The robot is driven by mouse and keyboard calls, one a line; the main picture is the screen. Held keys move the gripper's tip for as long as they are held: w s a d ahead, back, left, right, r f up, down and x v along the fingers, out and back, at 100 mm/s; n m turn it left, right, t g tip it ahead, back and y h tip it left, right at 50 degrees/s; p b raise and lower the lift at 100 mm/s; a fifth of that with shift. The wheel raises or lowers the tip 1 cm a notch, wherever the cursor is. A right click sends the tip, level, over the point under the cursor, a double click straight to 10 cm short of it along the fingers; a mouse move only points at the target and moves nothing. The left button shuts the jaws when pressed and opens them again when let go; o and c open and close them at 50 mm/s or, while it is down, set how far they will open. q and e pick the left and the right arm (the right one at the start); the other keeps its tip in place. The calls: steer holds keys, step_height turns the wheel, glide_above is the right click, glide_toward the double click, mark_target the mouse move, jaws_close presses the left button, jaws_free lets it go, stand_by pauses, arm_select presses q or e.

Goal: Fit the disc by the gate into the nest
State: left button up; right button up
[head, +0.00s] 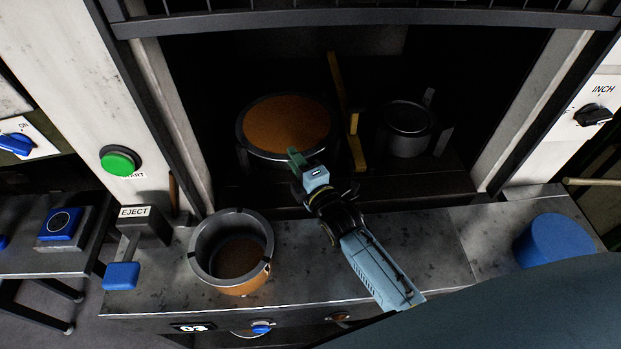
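An orange-brown disc (287,122) lies inside the opening of the press, left of an upright yellow bar. A dark round rim (241,127) surrounds it, which looks like the nest; I cannot tell whether the disc is fully seated. My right gripper (296,158) reaches in over the bench, its green-tipped end at the front edge of the disc and rim. Whether it touches the disc, or is open or shut, is not clear. My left gripper is out of view. Dark bars of what may be the gate (370,17) cross the top.
The yellow bar (345,105) stands right of the disc, then a dark cylinder (408,118). A grey-rimmed pot (203,240) stands on the front bench, with a blue round block (556,240) at right. A green button (119,161) and EJECT box (143,225) are left.

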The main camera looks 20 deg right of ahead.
steer(key=s+d, duration=0.1)
steer(key=s, duration=0.9)
steer(key=shift+s+d, duration=0.2)
steer(key=shift+d, duration=0.1)
